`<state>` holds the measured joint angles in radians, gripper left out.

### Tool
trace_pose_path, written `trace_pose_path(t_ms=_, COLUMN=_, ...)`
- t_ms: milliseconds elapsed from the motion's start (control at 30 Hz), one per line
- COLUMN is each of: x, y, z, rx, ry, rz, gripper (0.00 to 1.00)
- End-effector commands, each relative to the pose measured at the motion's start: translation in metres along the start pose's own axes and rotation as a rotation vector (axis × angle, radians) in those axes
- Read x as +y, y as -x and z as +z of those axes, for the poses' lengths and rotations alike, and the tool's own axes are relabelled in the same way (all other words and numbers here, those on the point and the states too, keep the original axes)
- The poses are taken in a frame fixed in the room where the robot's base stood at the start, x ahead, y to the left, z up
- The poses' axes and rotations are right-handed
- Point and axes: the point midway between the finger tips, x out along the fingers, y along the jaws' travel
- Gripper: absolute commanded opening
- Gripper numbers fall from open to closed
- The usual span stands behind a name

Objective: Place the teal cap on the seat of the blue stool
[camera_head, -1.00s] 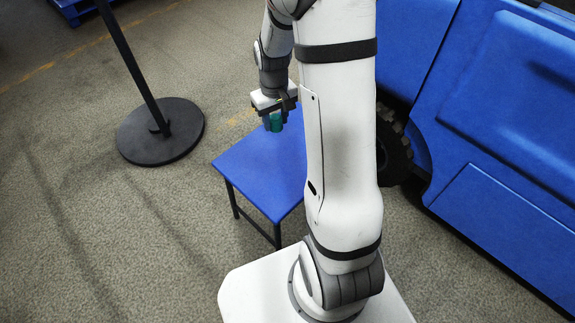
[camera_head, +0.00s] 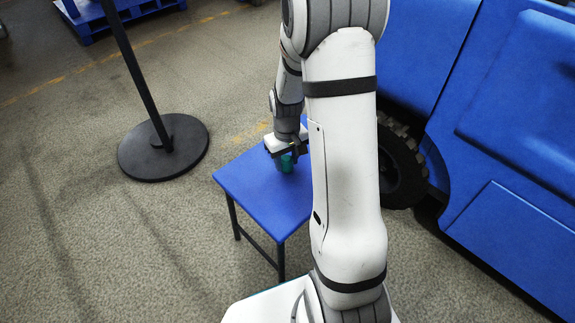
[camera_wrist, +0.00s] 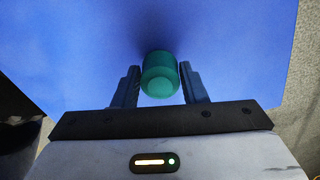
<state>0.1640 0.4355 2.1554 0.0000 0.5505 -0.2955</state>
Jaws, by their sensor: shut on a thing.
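The teal cap (camera_wrist: 160,76) is between the two fingers of my gripper (camera_wrist: 160,88) in the wrist view, with the blue seat filling the view behind it. In the head view my gripper (camera_head: 287,157) is over the seat of the blue stool (camera_head: 250,190), shut on the teal cap (camera_head: 286,164). The cap is at or just above the seat; I cannot tell whether it touches. A dark shadow lies on the seat close by the cap. My arm hides the right part of the stool.
A black post on a round base (camera_head: 163,148) stands left of the stool. A large blue vehicle (camera_head: 500,130) with a black tyre (camera_head: 400,165) is on the right. A blue pallet (camera_head: 125,15) lies at the back.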

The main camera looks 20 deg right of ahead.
Motion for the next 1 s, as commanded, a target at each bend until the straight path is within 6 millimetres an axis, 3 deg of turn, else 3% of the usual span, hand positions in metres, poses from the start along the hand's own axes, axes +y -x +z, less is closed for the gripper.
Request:
trace_pose_path(t_ms=67, x=-0.0003, y=-0.0140, z=0.0004, rx=-0.002, ry=0.000, rz=-0.001, gripper=0.29)
trace_pose_path(t_ms=433, x=-0.0004, y=-0.0168, z=-0.0001, rx=0.000, ry=0.001, rz=0.000, gripper=0.29)
trace_pose_path(t_ms=467, x=-0.0004, y=-0.0161, z=-0.0002, rx=0.000, ry=0.001, rz=0.000, gripper=0.40)
trace_pose_path(t_ms=700, x=-0.0006, y=-0.0156, z=-0.0002, rx=0.000, ry=0.001, rz=0.000, gripper=0.60)
trace_pose_path(t_ms=1000, x=-0.0007, y=-0.0114, z=-0.0003, rx=0.000, ry=0.001, rz=0.000, gripper=0.61)
